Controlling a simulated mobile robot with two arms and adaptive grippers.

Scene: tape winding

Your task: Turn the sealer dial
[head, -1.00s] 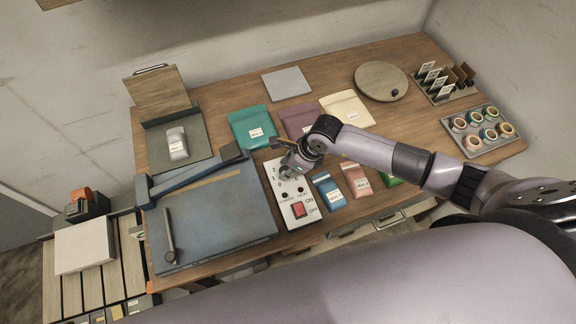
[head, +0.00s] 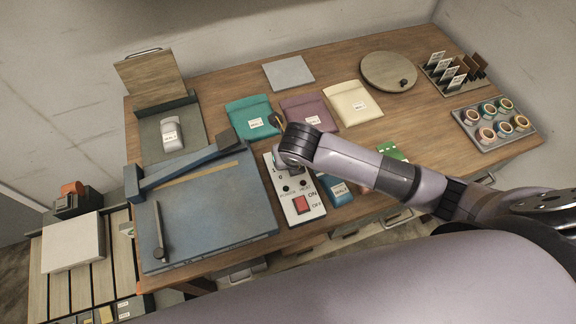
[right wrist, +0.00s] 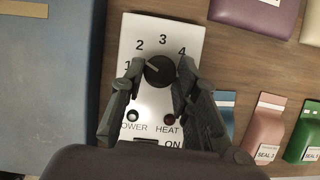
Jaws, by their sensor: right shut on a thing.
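The sealer's white control panel (head: 297,209) lies on the table right of the blue sealer bed (head: 215,215). It has a red ON/OFF switch (head: 302,204) and two small lamps marked POWER and HEAT. In the right wrist view the black dial (right wrist: 159,71) sits among printed numbers, its white pointer line aimed up and left, toward about 2. My right gripper (right wrist: 160,78) is shut on the dial, one finger on each side. In the head view my right gripper (head: 288,165) hides the dial. My left gripper is not in view.
Blue, pink and green pouches lie close right of the panel; the blue pouch (head: 341,192) is nearest. Teal (head: 252,118), purple (head: 305,110) and cream (head: 351,103) pouches lie behind. A round board (head: 389,70) and a tape tray (head: 492,123) stand farther right.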

